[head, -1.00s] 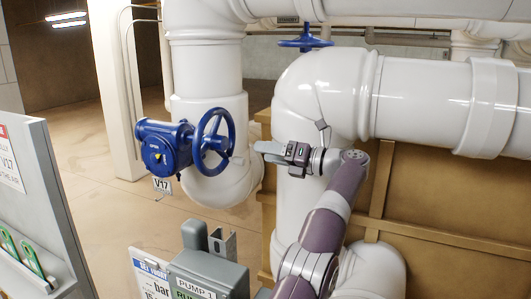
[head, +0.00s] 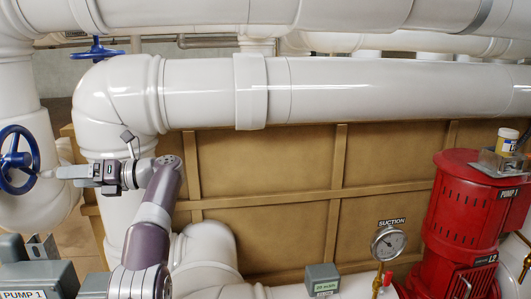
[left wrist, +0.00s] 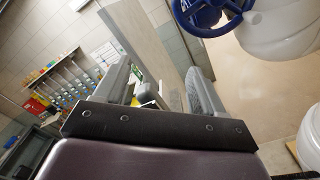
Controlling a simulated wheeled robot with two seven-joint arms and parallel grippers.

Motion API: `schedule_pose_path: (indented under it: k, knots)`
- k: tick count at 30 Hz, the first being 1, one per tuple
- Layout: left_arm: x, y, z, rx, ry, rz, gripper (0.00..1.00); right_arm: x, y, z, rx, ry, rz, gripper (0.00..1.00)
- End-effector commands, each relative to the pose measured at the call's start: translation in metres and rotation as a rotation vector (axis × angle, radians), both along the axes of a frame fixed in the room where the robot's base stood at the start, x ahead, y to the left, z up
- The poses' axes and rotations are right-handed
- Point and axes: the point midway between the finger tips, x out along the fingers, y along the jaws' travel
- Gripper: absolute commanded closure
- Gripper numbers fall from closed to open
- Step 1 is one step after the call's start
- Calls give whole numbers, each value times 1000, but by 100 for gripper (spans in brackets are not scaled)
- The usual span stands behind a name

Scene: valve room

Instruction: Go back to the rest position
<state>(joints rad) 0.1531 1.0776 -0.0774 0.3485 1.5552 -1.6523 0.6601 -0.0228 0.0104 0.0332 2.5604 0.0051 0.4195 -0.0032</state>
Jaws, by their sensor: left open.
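My left gripper (head: 60,172) is in the left part of the head view, pointing left in front of the white vertical pipe. Its fingertips appear close to the blue handwheel (head: 18,160) at the left edge; I cannot tell from the head view whether they touch. In the left wrist view, the two fingers of my left gripper (left wrist: 160,80) stand apart with nothing held between them. The blue handwheel also shows there at the top right (left wrist: 208,12), outside the fingers. My right gripper is not in view.
A red pump (head: 462,210) stands at the right, beside a suction gauge (head: 388,242). Thick white pipes (head: 330,90) cross the top. A grey box marked Pump 1 (head: 38,278) is at the lower left. Brown panels (head: 270,190) stand behind my arm.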

Motion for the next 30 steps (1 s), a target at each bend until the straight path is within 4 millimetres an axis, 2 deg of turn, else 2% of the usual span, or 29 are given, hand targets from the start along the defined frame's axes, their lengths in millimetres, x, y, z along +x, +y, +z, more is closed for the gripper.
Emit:
schedule_pose_path:
  k: [5, 11, 15, 19, 20, 22, 23, 25, 26, 27, 28, 29, 30]
  knots:
    - [18, -2, 21, 84, 120, -95, 31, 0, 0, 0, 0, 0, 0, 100]
    - [52, -14, 46, 216, 337, -259, 31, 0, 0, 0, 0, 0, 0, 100]
    - [85, -37, 58, 341, 566, -431, 31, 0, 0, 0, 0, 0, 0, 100]
    - [116, -75, 49, 480, 857, -640, 31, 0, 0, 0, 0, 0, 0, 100]
    - [122, -87, 43, 517, 938, -699, 31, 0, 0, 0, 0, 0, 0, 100]
    - [132, -122, 16, 611, 1159, -861, 31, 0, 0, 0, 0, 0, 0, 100]
    - [132, -139, -1, 654, 1268, -939, 31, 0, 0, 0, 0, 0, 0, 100]
    - [119, -180, -52, 754, 1530, -1132, 31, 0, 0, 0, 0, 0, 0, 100]
    - [107, -197, -75, 795, 1639, -1213, 31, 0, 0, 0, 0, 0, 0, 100]
    - [87, -216, -107, 846, 1777, -1320, 31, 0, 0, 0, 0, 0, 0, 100]
    - [69, -229, -130, 879, 1874, -1395, 31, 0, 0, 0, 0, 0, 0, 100]
    - [50, -240, -152, 911, 1966, -1469, 31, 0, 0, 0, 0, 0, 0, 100]
    - [21, -253, -179, 950, 2083, -1565, 31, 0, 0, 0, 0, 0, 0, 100]
